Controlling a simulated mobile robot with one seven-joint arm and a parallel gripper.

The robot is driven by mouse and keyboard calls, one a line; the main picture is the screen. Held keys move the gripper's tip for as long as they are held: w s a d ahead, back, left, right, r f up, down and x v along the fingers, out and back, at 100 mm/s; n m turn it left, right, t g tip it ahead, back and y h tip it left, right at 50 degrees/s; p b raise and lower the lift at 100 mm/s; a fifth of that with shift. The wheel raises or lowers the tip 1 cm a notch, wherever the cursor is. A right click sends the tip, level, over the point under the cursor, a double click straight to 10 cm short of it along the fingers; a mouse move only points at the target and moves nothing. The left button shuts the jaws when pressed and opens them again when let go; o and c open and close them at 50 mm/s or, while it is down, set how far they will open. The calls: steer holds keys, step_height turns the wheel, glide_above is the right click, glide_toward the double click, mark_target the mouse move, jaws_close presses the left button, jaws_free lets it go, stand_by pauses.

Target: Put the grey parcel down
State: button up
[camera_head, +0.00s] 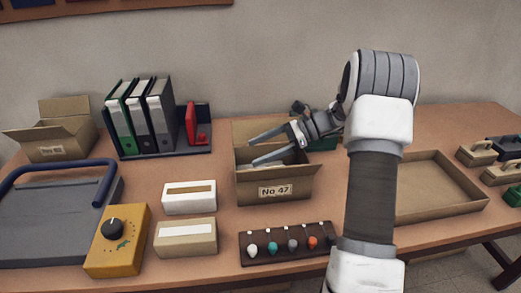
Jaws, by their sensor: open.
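My gripper (252,151) is open, its two grey fingers spread and pointing left over the open cardboard box marked No 47 (273,191). The lower finger is at the box's opening. A pale greyish surface (290,161) shows inside the box below the fingers; it may be the grey parcel, but the front wall and the fingers hide most of it. Nothing is visible between the fingertips. My arm comes up from the bottom right and bends left to the gripper.
Left of the box lie a white parcel (189,197) and a tan parcel (186,238). A yellow dial box (118,240), a dark rack of coloured knobs (288,244) and binders (140,117) stand around. Right of my arm is a shallow cardboard tray (436,207), its visible floor empty.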

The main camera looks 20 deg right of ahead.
steer(key=shift+r, duration=0.45)
steer(key=p+v, duration=0.2)
steer(key=v, duration=1)
steer(key=s+a+r+n+g+h+p, duration=0.1)
steer(key=s+a+r+n+h+p, duration=0.1)
steer(key=s+a+r+n+h, duration=0.5)
steer(key=s+a+r+n+g+p, duration=0.15)
steer(key=s+a+r, duration=0.3)
steer(key=a, duration=0.55)
steer(key=s+r+n+t+h+p, duration=0.2)
steer(key=s+r+n+h+p, duration=0.1)
steer(key=s+n, duration=0.3)
steer(key=s+a+r+n+t+h+p, duration=0.1)
steer(key=s+r+n+t+h+p, duration=0.2)
steer(key=s+n, duration=0.3)
steer(key=shift+s+a+p, duration=0.25)
steer(key=shift+s+p, duration=0.35)
steer(key=shift+s, duration=0.55)
